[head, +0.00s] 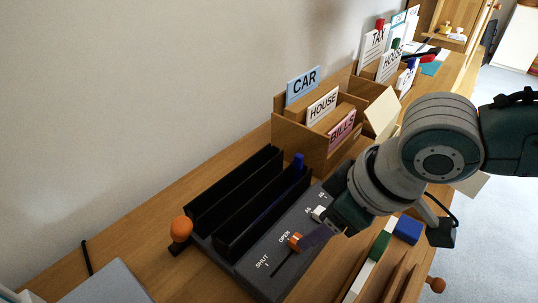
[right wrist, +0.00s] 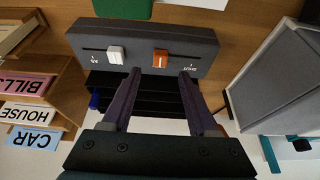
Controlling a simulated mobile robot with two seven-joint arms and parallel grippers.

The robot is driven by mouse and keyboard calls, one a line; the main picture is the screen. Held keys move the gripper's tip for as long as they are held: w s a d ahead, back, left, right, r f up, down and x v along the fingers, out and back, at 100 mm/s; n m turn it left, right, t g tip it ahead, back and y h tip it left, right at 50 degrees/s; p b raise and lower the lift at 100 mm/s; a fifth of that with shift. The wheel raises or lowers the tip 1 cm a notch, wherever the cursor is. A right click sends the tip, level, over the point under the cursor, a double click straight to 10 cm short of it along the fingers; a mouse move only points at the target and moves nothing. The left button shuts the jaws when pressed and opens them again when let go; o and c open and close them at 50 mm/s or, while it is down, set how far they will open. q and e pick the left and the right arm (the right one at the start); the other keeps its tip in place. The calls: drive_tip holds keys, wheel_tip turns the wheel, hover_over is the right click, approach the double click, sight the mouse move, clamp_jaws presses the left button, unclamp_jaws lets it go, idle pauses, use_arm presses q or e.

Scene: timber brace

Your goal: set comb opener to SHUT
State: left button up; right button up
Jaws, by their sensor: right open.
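The comb opener (head: 258,248) is a dark grey unit with black comb channels, standing on the wooden bench. Its orange slider (head: 296,240) sits at the OPEN end of its slot, with the SHUT mark at the other end, nearer the lower left. In the right wrist view the orange slider (right wrist: 160,58) lies between my fingertips, with bare slot running right toward SHUT. My right gripper (head: 312,238) is open, its fingers on either side of the orange slider; contact cannot be told. A white slider (right wrist: 116,55) with A4 and A5 marks sits beside it. My left gripper is not seen.
An orange-knobbed lever (head: 180,229) stands at the opener's left end. A wooden card box (head: 290,134) with CAR, HOUSE and BILLS cards stands behind. Blue and green blocks (head: 408,229) lie right of the opener. A grey box (right wrist: 275,80) is at the wrist view's right.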

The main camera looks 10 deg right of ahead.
use_arm(q)
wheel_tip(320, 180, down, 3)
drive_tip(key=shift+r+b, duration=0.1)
drive_tip(key=shift+b, duration=1.05)
use_arm(e)
drive_tip(key=x, duration=0.6)
drive_tip(key=shift+w+a+f, duration=0.1)
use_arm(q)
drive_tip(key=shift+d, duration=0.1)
use_arm(e)
drive_tip(key=shift+c, duration=0.3)
drive_tip(key=shift+c, duration=0.7)
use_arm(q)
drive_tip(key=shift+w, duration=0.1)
use_arm(e)
clamp_jaws()
